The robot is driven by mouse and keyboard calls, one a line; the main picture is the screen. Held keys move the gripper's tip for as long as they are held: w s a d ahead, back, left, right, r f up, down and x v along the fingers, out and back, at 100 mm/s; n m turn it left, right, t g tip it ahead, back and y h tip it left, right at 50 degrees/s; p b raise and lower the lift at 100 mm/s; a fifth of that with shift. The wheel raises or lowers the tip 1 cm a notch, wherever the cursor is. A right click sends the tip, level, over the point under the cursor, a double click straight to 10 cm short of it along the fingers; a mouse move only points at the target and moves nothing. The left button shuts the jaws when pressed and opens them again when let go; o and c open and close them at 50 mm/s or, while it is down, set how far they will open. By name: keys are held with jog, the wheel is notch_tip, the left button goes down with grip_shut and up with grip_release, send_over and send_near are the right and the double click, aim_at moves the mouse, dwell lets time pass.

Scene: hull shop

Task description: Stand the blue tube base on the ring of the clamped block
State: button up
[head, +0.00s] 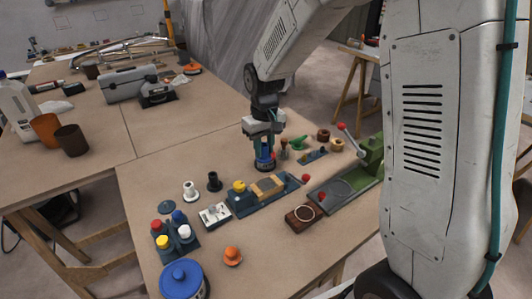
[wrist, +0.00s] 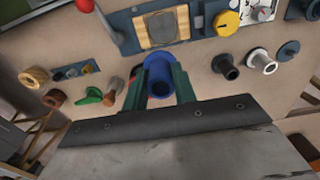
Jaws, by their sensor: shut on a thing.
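My gripper (head: 264,161) is shut on the blue tube base (head: 264,166) and holds it upright behind the vise. In the wrist view the blue tube base (wrist: 160,78) sits between the two green fingers of my gripper (wrist: 164,88), its open round end facing the camera. The clamped block (head: 268,187) is light wood, held in a blue-grey vise (head: 245,207) with a yellow knob. In the wrist view the clamped block (wrist: 158,30) carries a faint ring. The tube is beside the block, apart from its ring.
A dark brown block (head: 300,218) with a pale ring lies in front of the vise. A green machine (head: 369,158) with a red-knobbed lever stands right. White (head: 190,190) and black (head: 214,182) flanged tubes stand left. A rack of coloured-capped bottles (head: 176,240) and blue tin (head: 182,278) stand front left.

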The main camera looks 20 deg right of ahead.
jog(key=shift+n, duration=0.7)
jog(key=shift+s+a+f, duration=0.1)
jog(key=shift+s+f, duration=0.4)
jog(key=shift+f, duration=0.6)
jog(key=shift+s+a+f, duration=0.1)
jog(key=shift+s+f, duration=0.45)
jog(key=shift+f, duration=0.55)
jog(key=shift+s+a+f, duration=0.1)
jog(key=shift+s+f, duration=0.4)
jog(key=shift+f, duration=0.6)
jog(key=shift+s, duration=0.15)
jog(key=shift+f, duration=0.55)
jog(key=o, duration=0.7)
jog(key=shift+o, duration=0.2)
notch_tip(320, 180, up, 11)
